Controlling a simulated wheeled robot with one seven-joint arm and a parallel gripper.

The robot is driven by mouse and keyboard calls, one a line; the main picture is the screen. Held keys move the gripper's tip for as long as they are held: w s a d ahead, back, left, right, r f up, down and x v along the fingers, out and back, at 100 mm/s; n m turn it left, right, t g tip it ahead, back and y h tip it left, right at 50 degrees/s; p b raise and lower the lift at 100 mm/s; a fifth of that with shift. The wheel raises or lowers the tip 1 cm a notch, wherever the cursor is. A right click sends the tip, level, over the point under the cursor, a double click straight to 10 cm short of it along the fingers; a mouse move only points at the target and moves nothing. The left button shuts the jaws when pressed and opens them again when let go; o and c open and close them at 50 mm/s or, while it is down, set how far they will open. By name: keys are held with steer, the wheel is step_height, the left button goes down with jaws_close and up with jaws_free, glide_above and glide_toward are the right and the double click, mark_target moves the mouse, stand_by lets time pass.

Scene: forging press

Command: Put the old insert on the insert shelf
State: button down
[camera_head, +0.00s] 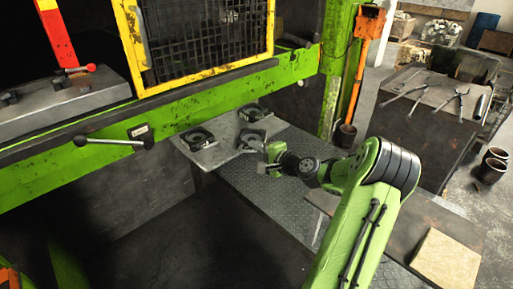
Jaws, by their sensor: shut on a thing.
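The insert shelf (217,155) is a grey metal plate beside the green press frame. Two dark inserts, one at the left (197,139) and one at the back (253,112), lie on it. A third dark insert, which I take as the old insert (249,136), is at the shelf's right front part, at my gripper's tip. My gripper (263,150) reaches in from the right and is shut on this insert. The fingers are small and partly hidden. I cannot tell whether the old insert rests on the shelf or hangs just above it.
The green press beam (70,168) with a lever handle (110,142) runs behind the shelf. A yellow-framed mesh guard (205,35) stands above it. An orange post (362,75) is at the back right. A workbench with tongs (430,105) stands farther right.

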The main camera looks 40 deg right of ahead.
steer(key=shift+r, duration=0.3)
steer(key=shift+f, duration=0.15)
steer(key=c, duration=0.8)
jaws_free()
steer(key=shift+f, duration=0.15)
